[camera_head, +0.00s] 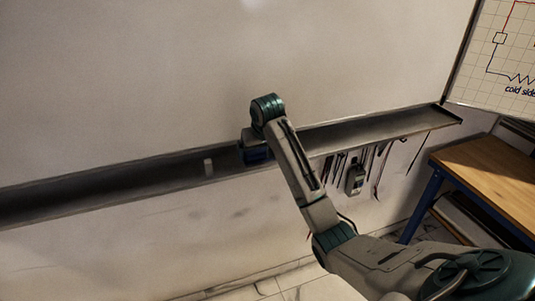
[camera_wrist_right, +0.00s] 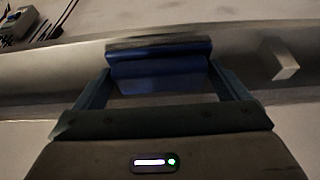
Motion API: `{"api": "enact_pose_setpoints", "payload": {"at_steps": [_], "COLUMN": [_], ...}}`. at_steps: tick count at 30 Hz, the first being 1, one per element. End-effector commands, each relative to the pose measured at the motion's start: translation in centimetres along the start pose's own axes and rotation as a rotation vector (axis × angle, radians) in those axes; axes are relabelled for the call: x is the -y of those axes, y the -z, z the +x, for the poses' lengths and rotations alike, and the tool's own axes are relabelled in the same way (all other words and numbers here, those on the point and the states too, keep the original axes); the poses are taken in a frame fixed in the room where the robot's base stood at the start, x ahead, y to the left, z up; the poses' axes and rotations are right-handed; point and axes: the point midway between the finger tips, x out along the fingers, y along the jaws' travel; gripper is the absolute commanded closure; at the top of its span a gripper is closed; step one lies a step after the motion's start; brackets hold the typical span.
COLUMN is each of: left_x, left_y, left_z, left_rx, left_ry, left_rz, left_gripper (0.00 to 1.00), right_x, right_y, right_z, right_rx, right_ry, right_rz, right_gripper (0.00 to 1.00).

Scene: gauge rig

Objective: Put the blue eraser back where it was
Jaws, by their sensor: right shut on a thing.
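The blue eraser (camera_wrist_right: 160,72) is between the two fingers of my right gripper (camera_wrist_right: 160,82) in the right wrist view, and the gripper is shut on it. The eraser has a dark strip along its upper side. In the head view the eraser (camera_head: 256,154) shows as a dark blue block at the end of my right arm, at the long dark ledge (camera_head: 110,182) on the wall. I cannot tell whether it touches the ledge. My left gripper is not in view.
A small pale block (camera_head: 208,166) stands on the ledge left of my gripper; it also shows in the right wrist view (camera_wrist_right: 280,58). Tools and a meter (camera_head: 355,179) hang below the ledge. A wooden bench (camera_head: 490,170) stands at right. The ledge's left stretch is clear.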

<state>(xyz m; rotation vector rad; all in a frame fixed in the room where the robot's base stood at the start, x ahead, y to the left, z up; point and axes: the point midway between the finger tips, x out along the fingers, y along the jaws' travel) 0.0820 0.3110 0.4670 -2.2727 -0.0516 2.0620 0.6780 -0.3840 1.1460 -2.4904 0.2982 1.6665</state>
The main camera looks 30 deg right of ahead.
Motion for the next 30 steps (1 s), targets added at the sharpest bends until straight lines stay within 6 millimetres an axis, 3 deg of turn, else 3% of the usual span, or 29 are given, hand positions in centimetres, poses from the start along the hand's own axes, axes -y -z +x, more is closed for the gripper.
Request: {"api": "enact_pose_setpoints", "payload": {"at_steps": [1, 7, 16, 25, 26, 30], "left_x": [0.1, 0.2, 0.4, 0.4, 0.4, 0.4], "left_y": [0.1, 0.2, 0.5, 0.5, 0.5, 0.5], "left_z": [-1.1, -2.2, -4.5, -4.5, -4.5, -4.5], "left_rx": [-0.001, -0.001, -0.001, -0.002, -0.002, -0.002], "left_ry": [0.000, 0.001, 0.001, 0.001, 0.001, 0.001], "left_rz": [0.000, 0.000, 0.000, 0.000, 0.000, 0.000], "left_gripper": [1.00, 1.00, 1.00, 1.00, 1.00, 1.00], "right_x": [-1.1, -3.4, -3.6, -3.6, -3.6, -3.6], "right_y": [0.8, 2.2, 1.3, 0.9, 0.9, 0.9], "right_z": [-0.2, 1.0, 3.6, 4.6, 4.6, 4.6], "right_rx": [0.004, 0.001, 0.004, -0.001, -0.001, 0.000], "right_ry": [-0.003, -0.001, 0.001, 0.001, 0.001, 0.001], "right_rz": [0.001, 0.000, -0.001, -0.001, -0.001, -0.001], "right_gripper": [0.24, 0.24, 0.24, 0.24, 0.02, 0.00]}}
